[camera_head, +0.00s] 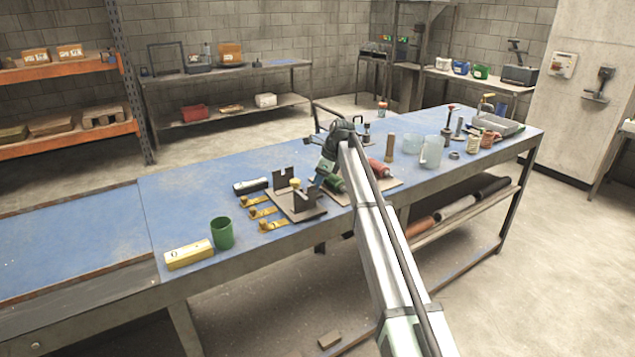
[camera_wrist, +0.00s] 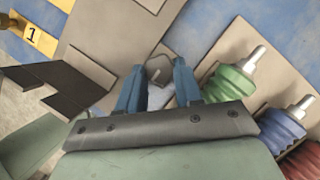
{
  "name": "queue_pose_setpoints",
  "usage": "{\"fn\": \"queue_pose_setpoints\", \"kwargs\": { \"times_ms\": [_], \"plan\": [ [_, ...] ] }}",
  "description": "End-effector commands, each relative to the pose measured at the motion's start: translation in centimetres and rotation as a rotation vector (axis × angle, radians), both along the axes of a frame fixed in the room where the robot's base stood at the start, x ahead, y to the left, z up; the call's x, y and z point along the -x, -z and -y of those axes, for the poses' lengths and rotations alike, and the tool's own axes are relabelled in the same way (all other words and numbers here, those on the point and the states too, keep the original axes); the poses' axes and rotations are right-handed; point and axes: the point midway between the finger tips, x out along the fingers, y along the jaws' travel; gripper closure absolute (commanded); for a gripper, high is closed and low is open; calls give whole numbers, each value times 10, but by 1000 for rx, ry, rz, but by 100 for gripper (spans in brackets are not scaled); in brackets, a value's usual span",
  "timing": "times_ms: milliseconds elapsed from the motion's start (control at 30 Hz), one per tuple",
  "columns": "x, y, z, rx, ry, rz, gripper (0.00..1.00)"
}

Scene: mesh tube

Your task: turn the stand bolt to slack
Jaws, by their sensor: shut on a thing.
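The stand is a brown-grey plate (camera_head: 297,213) on the blue bench, with two notched uprights (camera_head: 303,199); its dark notched upright also shows in the wrist view (camera_wrist: 62,84). The stand bolt (camera_wrist: 157,70) shows as a grey hexagonal head over the plate in the wrist view. My gripper (camera_wrist: 158,80) has its blue fingers on either side of the bolt head and is shut on it. In the head view my gripper (camera_head: 317,182) is low at the stand's right side, and the bolt is hidden there.
Green (camera_wrist: 230,87) and red (camera_wrist: 285,125) ribbed parts lie on a board close right of my gripper. Yellow numbered tags (camera_head: 262,212), a green cup (camera_head: 222,233) and a yellow block (camera_head: 189,254) are to the left. Clear jugs (camera_head: 431,151) stand farther right.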

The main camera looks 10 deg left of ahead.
Motion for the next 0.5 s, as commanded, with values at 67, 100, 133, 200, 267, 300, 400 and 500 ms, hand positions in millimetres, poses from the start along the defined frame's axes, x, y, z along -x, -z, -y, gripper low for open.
{"fn": "queue_pose_setpoints", "kwargs": {
  "times_ms": [67, 100, 133, 200, 267, 300, 400, 500],
  "plan": [
    [0, 0, 0, 0, 0, 0, 96],
    [0, 0, 0, 0, 0, -1, 96],
    [0, 0, 0, 0, -1, -1, 96],
    [0, 0, 0, 0, -6, -1, 96],
    [0, 0, 0, 0, -14, -1, 96],
    [-1, 0, 0, 0, -23, 0, 96],
    [-2, 0, 0, 0, -57, -1, 96],
    [-3, 0, -1, 0, -111, -4, 96]
  ]
}}
